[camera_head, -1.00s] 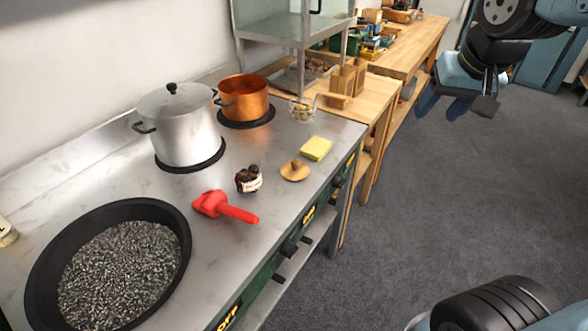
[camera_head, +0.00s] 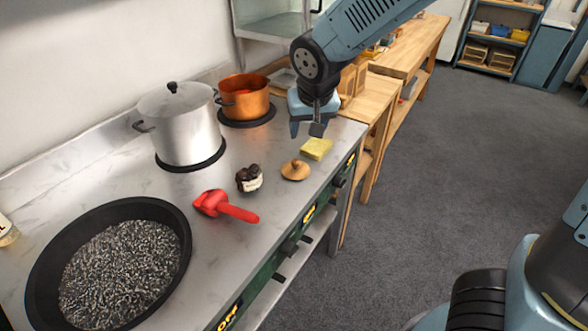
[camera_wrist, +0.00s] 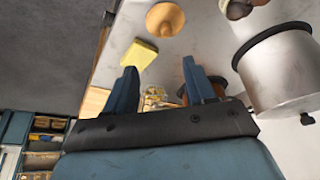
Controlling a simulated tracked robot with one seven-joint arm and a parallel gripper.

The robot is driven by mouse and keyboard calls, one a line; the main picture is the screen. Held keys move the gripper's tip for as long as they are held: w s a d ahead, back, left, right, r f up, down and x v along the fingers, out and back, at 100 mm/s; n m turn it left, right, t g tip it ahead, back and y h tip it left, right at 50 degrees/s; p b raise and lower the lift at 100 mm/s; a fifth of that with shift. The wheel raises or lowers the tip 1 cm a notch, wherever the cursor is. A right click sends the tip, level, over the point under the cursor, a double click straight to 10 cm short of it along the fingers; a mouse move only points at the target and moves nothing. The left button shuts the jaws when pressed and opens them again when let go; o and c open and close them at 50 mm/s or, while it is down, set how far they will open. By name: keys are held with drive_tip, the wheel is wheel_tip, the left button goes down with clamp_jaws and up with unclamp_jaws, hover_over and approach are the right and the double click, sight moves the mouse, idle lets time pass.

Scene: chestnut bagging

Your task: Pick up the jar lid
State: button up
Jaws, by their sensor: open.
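The jar lid (camera_head: 295,170) is a round wooden disc with a small knob on top. It lies flat on the steel counter, between the jar of chestnuts and the yellow sponge. In the wrist view the jar lid (camera_wrist: 165,18) shows at the top, beyond my fingertips. My gripper (camera_head: 307,130) is open and empty, above the counter and farther back than the lid, near the sponge. In the wrist view my gripper (camera_wrist: 160,72) has its two blue fingers spread apart, with the counter between them.
The yellow sponge (camera_head: 316,148) lies right behind the lid. The jar of chestnuts (camera_head: 249,180) stands left of it, and a red scoop (camera_head: 225,206) lies nearer. A steel pot (camera_head: 180,125), a copper pot (camera_head: 243,97) and a black pan (camera_head: 172,215) occupy the counter's left and back.

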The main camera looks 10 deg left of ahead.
sight(296, 160)
drive_tip(key=shift+s+a+x, duration=0.1)
drive_tip(key=shift+a+x, duration=0.1)
drive_tip(key=shift+x, duration=2.2)
drive_tip(key=shift+s+a+x, duration=0.1)
drive_tip(key=shift+a+x, duration=0.15)
drive_tip(key=shift+x, duration=2.15)
drive_tip(key=shift+s+a+x, duration=0.1)
drive_tip(key=shift+a+x, duration=0.1)
drive_tip(key=shift+x, duration=2.2)
clamp_jaws()
